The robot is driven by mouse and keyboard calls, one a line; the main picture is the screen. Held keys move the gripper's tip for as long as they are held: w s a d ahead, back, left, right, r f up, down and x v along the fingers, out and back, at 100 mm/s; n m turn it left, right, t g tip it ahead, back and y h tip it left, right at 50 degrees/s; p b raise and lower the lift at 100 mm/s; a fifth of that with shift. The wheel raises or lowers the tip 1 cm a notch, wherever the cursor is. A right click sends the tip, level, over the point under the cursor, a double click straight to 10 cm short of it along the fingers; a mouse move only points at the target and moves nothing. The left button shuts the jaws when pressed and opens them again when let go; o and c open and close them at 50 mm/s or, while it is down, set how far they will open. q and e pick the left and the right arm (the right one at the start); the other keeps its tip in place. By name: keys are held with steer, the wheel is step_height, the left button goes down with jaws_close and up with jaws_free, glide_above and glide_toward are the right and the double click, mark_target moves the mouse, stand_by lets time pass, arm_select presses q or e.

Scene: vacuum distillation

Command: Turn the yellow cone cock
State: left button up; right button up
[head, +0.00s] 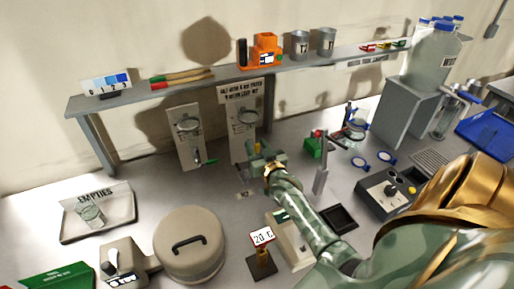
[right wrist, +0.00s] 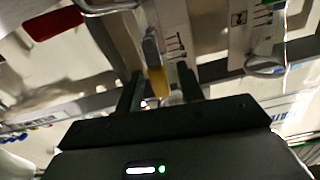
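The yellow cone cock (head: 257,147) shows as a small yellow piece at the lower part of the right-hand upright panel (head: 237,148). It is partly hidden behind my right gripper (head: 262,162), which is close in front of the panel. In the right wrist view the yellow cock (right wrist: 157,80) lies between the two dark fingers of my right gripper (right wrist: 160,92), with space on either side. The fingers look open, and I cannot tell whether either one touches it. My left gripper is not in view.
A second panel (head: 184,150) with a green cock (head: 207,162) stands just to the left. A shelf (head: 200,84) runs above the panels. A grey lidded pot (head: 190,260), a display reading 20 (head: 262,237) and a green-red item (head: 316,147) stand nearby.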

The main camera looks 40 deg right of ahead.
jaws_close()
